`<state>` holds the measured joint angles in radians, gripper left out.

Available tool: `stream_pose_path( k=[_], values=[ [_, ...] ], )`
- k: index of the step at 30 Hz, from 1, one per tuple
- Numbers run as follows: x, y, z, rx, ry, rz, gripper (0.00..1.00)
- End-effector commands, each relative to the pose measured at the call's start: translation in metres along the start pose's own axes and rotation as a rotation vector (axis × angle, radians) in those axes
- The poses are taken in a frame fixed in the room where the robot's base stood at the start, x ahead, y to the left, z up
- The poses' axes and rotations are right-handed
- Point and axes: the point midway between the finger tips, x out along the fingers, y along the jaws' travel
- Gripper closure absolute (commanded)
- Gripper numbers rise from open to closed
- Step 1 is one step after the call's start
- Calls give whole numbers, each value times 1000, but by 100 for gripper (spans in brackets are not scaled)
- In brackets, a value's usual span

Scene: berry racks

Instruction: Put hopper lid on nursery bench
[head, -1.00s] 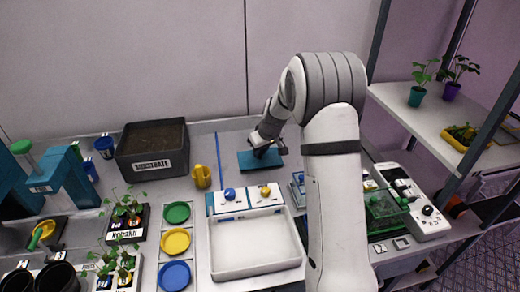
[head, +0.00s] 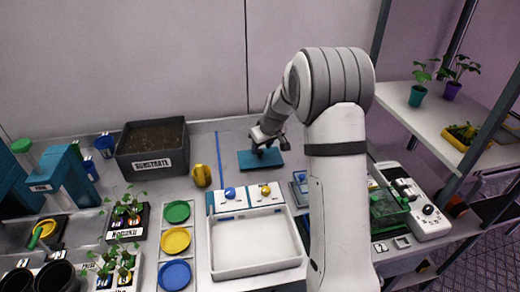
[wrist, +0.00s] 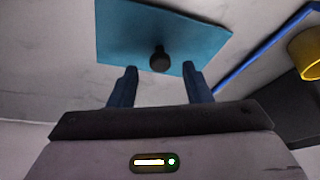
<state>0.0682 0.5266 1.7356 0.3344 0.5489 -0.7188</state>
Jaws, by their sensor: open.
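The hopper lid (head: 246,160) is a flat teal plate lying on the bench at the back, right of the blue strip. It also shows in the wrist view (wrist: 125,35), with a dark round knob (wrist: 159,60) standing up from it. My gripper (head: 262,150) is over the lid in the head view. In the wrist view my gripper (wrist: 159,82) is open, its fingers on either side of the knob's line and apart from it. The nursery bench (head: 222,134) is the grey surface under the lid.
A yellow cup (head: 202,176) and the substrate box (head: 152,170) stand left of the lid. A white tray (head: 256,270) lies in front, with two labelled blocks behind it. Bare bench lies around the lid.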

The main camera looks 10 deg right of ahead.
Motion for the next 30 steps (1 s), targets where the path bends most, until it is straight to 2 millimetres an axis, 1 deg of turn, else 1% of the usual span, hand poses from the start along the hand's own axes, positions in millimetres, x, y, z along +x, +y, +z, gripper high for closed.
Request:
stream_pose_path(
  k=[1,3,9,12,17,20,23,25,26,27,29,30],
  values=[
    [-11,0,0,0,5,3,56],
    [-27,0,0,-1,5,3,56],
    [-69,0,0,0,3,2,56],
    [-85,1,0,-1,2,2,56],
    [-100,0,1,0,0,1,56],
    [-110,-5,7,10,-4,3,56],
    [-130,-18,23,35,-16,8,56],
    [-148,-33,41,64,-28,13,56],
    [-156,-39,51,77,-35,17,56],
    [-166,-48,65,97,-43,21,56],
    [-180,-62,87,127,-58,29,56],
    [-189,-70,101,149,-66,35,56]
  ],
)
